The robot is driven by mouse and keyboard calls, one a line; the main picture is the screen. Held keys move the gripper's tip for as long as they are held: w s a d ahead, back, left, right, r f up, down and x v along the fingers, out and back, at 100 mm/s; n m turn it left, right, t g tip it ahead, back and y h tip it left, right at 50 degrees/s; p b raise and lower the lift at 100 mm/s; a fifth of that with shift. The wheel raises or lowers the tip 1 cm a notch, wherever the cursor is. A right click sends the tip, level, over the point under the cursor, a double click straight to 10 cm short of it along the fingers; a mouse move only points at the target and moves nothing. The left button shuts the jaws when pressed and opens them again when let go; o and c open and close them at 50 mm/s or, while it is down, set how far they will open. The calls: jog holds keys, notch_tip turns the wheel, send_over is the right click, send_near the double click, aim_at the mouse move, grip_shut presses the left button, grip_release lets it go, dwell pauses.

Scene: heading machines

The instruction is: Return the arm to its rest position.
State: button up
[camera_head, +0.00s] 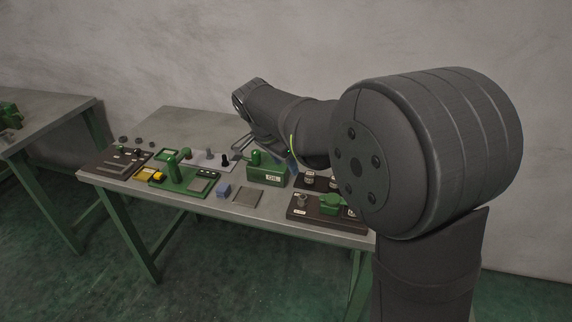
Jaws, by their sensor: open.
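My arm reaches from the right side of the camera_head view out over the workbench (185,124). It is bent, with its far end above the back of the bench. My gripper (241,150) shows small and partly hidden behind the forearm. It is open, and I see nothing held in it. It is close to the green box with a white label (266,174) in the picture. I cannot tell how high it is above the bench.
Left on the bench are a dark board (117,161), a yellow part (150,173) and a green fixture (186,178). A blue block (223,191) and a grey plate (248,196) lie in front. A dark tray (318,214) is at right. Another table (45,113) stands left.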

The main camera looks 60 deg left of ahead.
aim_at(302, 197)
jog(key=x, duration=1.7)
jog(key=shift+w+a+f, duration=0.1)
jog(key=shift+w+f, duration=0.05)
jog(key=shift+w, duration=0.05)
